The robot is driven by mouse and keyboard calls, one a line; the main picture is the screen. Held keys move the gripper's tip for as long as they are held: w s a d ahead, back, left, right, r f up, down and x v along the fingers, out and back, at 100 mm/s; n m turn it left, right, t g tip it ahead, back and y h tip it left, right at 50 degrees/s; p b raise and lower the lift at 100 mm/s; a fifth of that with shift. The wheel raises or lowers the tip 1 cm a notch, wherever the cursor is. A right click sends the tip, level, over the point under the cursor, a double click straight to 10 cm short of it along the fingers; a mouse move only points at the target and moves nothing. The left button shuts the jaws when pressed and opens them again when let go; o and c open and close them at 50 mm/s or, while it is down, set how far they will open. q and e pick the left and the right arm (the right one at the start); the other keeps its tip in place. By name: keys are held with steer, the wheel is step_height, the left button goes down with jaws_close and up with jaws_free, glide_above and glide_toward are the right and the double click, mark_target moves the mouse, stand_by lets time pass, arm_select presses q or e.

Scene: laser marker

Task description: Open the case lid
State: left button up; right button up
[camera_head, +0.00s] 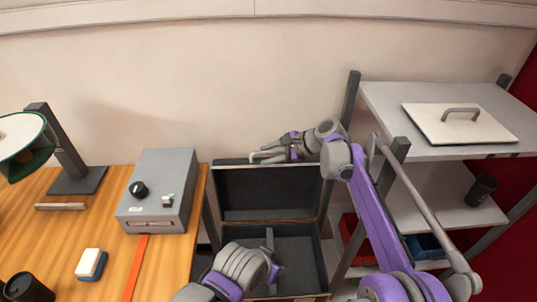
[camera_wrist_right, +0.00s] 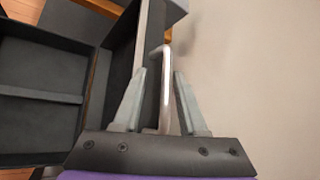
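The case (camera_head: 306,260) is dark inside, with a divider across its base. Its lid (camera_head: 265,190) stands raised at the back, inner face toward me. My right gripper (camera_head: 262,156) is at the lid's top edge. In the right wrist view, the fingers of the right gripper (camera_wrist_right: 161,75) stand apart on either side of a metal handle (camera_wrist_right: 166,90) on the lid, with gaps visible. The case interior (camera_wrist_right: 40,70) shows at left there. My left gripper (camera_head: 274,272) is low over the front of the case; its fingers are mostly hidden by its wrist.
A wooden table (camera_head: 180,265) at left holds a grey control box (camera_head: 160,190), a dark stand (camera_head: 75,180) and a small white-and-blue block (camera_head: 91,264). A metal shelf (camera_head: 385,100) with a pale lidded panel (camera_head: 455,125) stands at right. A wall is close behind the lid.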

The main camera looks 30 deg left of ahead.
steer(key=shift+d, duration=0.1)
steer(key=s+v, duration=0.1)
steer(key=v, duration=0.9)
steer(key=shift+w+d+r, duration=0.25)
steer(key=shift+w, duration=0.25)
steer(key=shift+c, duration=0.2)
